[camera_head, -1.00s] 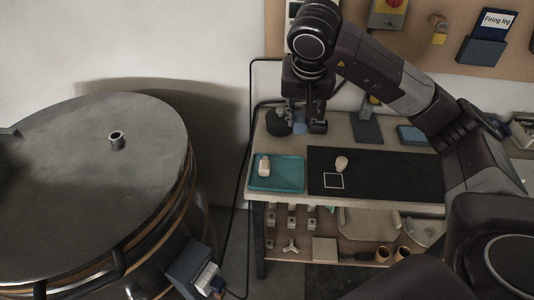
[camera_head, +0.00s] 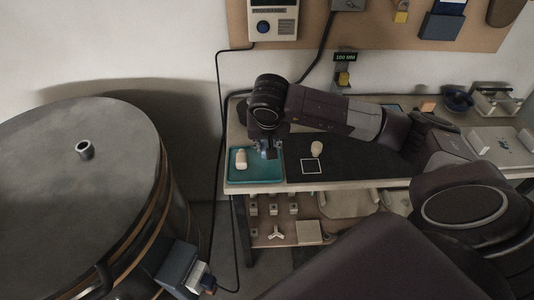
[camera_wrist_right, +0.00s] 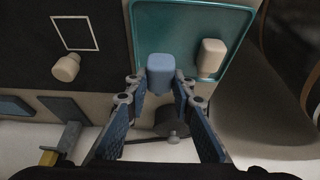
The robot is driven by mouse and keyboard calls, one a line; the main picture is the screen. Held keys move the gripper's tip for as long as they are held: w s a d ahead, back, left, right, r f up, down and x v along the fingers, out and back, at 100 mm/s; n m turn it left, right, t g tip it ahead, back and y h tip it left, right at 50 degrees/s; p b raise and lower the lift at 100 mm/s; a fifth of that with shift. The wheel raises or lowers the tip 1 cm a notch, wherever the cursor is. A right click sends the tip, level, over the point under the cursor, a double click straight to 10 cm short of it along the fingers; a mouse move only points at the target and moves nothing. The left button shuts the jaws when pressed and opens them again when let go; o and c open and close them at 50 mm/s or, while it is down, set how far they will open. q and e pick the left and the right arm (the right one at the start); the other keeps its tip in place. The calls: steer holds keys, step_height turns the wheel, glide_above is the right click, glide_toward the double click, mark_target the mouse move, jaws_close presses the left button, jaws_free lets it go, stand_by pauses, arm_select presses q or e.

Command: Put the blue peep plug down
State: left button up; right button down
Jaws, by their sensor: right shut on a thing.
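My right gripper (camera_head: 268,150) reaches down over the right part of the teal tray (camera_head: 255,179). In the right wrist view the gripper (camera_wrist_right: 158,84) is shut on the blue peep plug (camera_wrist_right: 160,66), which sits between the fingertips over the tray (camera_wrist_right: 147,12). I cannot tell whether the plug touches the tray floor. A cream plug (camera_head: 241,159) lies in the tray on its left side; in the wrist view it (camera_wrist_right: 211,57) is right of the blue plug, apart from it. My left gripper is out of view.
A cream knob-shaped plug (camera_head: 317,149) stands on the black mat (camera_head: 352,160) above a white square outline (camera_head: 312,159). A large round kiln (camera_head: 70,210) stands left of the bench. A control box (camera_head: 273,18) hangs on the wall. The mat's front part is clear.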

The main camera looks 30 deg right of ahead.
steer(key=shift+f, duration=2.15)
steer(key=shift+f, duration=0.15)
steer(key=c, duration=1.7)
jaws_free()
steer(key=shift+o, duration=0.2)
steer(key=shift+a+r, duration=0.1)
steer(key=shift+r, duration=0.5)
steer(key=v, duration=1.1)
steer(key=shift+s, duration=0.1)
